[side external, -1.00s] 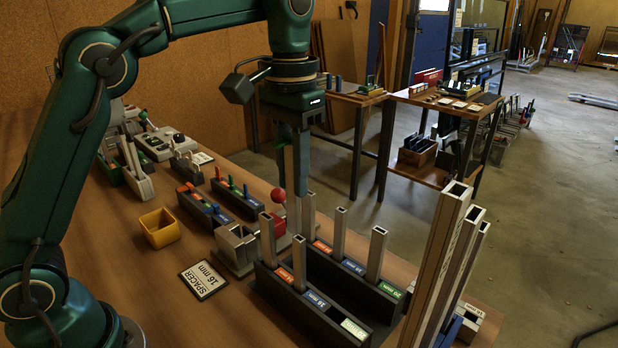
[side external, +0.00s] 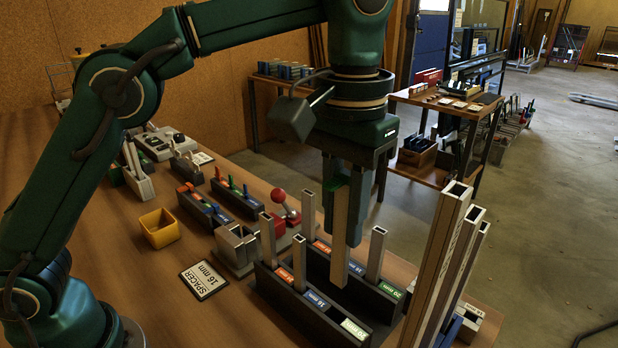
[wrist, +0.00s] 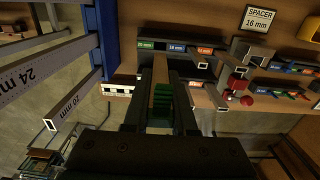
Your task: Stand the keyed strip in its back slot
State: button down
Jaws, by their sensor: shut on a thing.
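My gripper (side external: 345,215) is shut on a pale, upright strip with a green part near its top, the keyed strip (side external: 341,240). The rack (wrist: 176,50) shows beyond with green, blue and orange labels. The strip hides part of the rack.
Metal posts (side external: 376,256) stand upright in the rack. Tall metal profiles (side external: 440,262) stand at the right. A red-balled lever (side external: 280,196), grey blocks (side external: 236,246), a yellow bin (side external: 159,228) and a spacer card (side external: 204,280) are to the left.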

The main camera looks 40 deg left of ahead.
aim_at(340, 260)
jog(key=shift+f, duration=2.8)
notch_tip(340, 260, down, 6)
dwell(1.7)
jog(key=c, duration=0.6)
grip_release()
jog(key=shift+c, duration=0.2)
jog(key=shift+r, duration=2.55)
